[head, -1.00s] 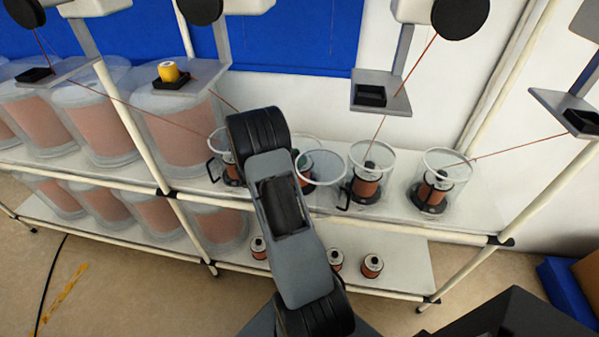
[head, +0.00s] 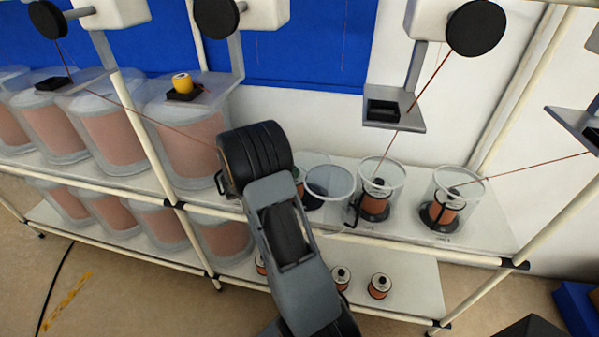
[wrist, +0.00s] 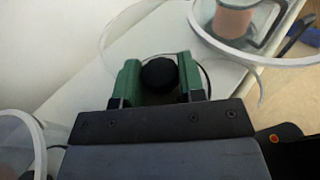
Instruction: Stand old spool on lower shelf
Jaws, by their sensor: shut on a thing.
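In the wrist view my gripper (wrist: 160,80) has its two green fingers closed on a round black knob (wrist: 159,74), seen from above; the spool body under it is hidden. A thin clear rim curves around the fingers, so the knob appears to be at or within a clear container; its depth is unclear.
On the upper shelf, clear containers with copper spools stand at right (head: 375,201) (head: 443,208), and another clear container (head: 329,187) is beside my arm. Large copper drums fill the left. A shelf rail (head: 400,248) and slanted posts border the shelves. The lower shelf's right end is bare.

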